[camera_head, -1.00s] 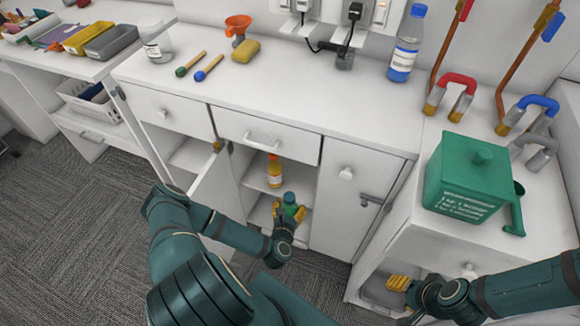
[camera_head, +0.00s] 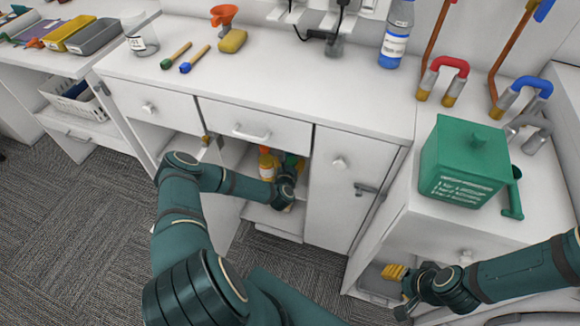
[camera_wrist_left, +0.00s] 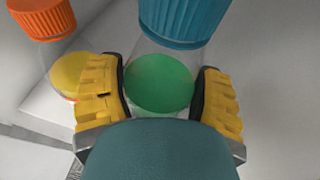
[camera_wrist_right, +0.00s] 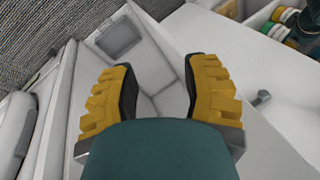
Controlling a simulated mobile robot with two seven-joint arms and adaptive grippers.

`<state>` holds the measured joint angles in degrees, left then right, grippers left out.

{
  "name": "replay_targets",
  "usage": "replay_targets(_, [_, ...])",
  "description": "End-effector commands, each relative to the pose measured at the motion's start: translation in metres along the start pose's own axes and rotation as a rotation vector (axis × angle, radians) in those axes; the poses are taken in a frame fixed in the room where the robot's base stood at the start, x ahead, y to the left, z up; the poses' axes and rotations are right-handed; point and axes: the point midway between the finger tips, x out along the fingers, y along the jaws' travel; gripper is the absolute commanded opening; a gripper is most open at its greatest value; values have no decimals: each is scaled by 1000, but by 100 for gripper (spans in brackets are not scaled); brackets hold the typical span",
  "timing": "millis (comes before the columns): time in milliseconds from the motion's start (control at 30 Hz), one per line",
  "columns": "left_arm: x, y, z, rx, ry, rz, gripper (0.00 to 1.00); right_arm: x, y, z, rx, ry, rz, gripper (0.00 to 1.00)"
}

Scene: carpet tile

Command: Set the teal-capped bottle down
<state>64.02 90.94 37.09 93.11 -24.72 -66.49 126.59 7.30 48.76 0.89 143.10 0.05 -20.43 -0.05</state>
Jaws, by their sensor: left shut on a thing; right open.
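The teal-capped bottle (camera_wrist_left: 160,82) is clear with green contents. In the left wrist view its teal cap points away at the top, and it sits between the yellow fingers of my left gripper (camera_wrist_left: 160,95), which is shut on it. In the head view my left gripper (camera_head: 288,178) is inside the open cabinet, and the arm hides most of the bottle. Whether the bottle's base touches the shelf cannot be told. An orange-capped bottle (camera_head: 267,165) stands on the shelf just left of it. My right gripper (camera_wrist_right: 158,95) is open and empty, at the lower right in the head view.
The cabinet's lower shelf (camera_head: 272,217) is bare at the front.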

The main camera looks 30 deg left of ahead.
Motion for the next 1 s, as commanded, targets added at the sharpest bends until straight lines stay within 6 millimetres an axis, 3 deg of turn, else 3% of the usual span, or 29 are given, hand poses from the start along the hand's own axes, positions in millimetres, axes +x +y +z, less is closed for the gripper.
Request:
replay_targets(200, [14, 0, 6, 0, -4, 1, 25, 3, 1, 0, 0, 1, 0, 47])
replay_targets(433, [22, 0, -28, 1, -2, 1, 25, 14, 5, -1, -1, 7, 0, 47])
replay_targets(833, [23, 0, -31, -1, -2, 1, 25, 13, 5, -2, -1, 7, 0, 47])
replay_targets(867, [23, 0, -32, -1, 1, 1, 82, 13, 5, -1, -1, 7, 0, 47])
replay_targets(900, [23, 0, -32, -1, 1, 0, 96, 13, 5, -1, -1, 7, 0, 47])
replay_targets(1000, [23, 0, -32, -1, 0, 1, 100, 13, 5, -1, -1, 7, 0, 47])
